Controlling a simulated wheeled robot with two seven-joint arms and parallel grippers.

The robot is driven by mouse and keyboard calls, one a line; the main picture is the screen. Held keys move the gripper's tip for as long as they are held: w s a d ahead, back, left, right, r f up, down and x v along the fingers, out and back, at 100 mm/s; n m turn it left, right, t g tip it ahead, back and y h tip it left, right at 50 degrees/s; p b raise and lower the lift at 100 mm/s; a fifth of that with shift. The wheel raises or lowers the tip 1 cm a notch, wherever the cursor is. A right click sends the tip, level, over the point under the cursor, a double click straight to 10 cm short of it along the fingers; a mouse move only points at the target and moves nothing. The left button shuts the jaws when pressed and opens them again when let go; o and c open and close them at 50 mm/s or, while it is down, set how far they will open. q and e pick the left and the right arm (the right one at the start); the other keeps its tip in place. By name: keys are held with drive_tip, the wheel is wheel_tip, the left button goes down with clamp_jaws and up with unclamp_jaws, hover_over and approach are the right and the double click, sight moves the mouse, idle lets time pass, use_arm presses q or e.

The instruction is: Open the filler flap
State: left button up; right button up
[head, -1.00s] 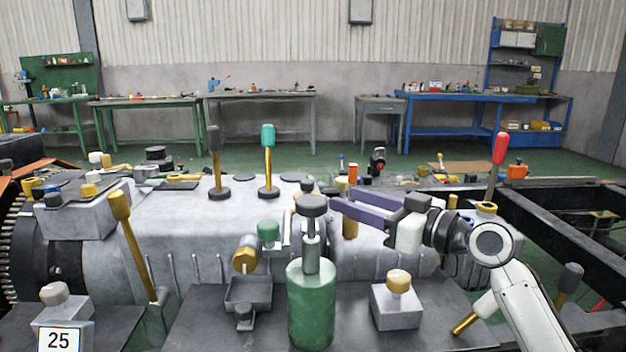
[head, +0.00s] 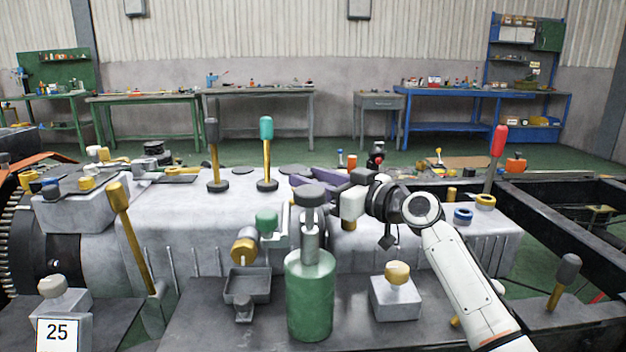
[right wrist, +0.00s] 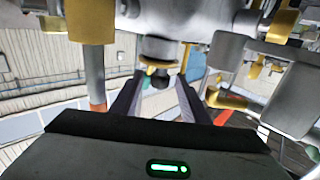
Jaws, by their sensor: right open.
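No part can be surely told as the filler flap. My right gripper (head: 308,183) has purple fingers, which point left over the grey chassis housing (head: 160,215), behind the dark knob (head: 312,195) on top of the green bottle (head: 311,300). The knob partly hides the fingers. In the right wrist view my right gripper (right wrist: 159,77) is open, its fingers apart. A grey round part with a yellow ring (right wrist: 158,65) shows between and beyond the fingertips; contact cannot be told. My left gripper is not in view.
Upright levers with grey (head: 212,130), teal (head: 266,128), yellow (head: 116,195) and red (head: 499,140) grips stand around the housing. A small grey tray (head: 247,285) and a yellow-knobbed block (head: 396,300) flank the bottle.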

drive_tip(key=shift+c, duration=0.3)
